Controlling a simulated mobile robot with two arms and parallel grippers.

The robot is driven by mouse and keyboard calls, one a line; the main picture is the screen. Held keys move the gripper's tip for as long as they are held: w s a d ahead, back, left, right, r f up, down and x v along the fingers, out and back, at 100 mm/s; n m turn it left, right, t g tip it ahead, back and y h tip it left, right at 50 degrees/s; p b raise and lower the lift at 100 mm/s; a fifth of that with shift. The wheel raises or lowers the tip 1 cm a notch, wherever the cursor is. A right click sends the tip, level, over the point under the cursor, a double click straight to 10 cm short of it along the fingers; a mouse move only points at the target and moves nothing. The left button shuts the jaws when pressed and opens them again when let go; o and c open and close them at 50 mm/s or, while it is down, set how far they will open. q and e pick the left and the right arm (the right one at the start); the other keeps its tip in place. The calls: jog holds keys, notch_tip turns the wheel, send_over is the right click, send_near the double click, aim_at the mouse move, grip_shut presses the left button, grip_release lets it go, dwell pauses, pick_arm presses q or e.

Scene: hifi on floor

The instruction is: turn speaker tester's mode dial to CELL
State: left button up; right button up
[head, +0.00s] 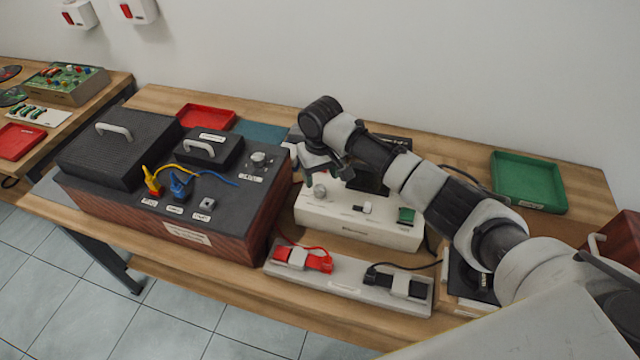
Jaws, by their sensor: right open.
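A cream device (355,232) stands on the bench at the middle, with a round silver knob (319,191) on its top left, a small switch and a green button. A dark-topped box with reddish wooden sides (185,232) stands left of it and has another silver knob (258,158) on top. The labels are too small to read, so I cannot tell which one is the speaker tester or where its dial points. My right gripper (325,171) is open just above and behind the cream device's knob; contact is not visible. My left gripper is out of view.
A power strip (348,276) with red and black plugs lies in front of the cream device. Yellow (152,181) and blue (180,187) plugs with cables stand on the dark box. A red tray (205,117) and green tray (528,182) sit at the back.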

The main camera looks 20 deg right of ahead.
aim_at(320, 189)
jog(key=f, duration=0.3)
jog(key=shift+w+f, duration=0.3)
jog(key=shift+f, duration=0.95)
jog(key=shift+c, duration=1)
jog(key=c, duration=0.7)
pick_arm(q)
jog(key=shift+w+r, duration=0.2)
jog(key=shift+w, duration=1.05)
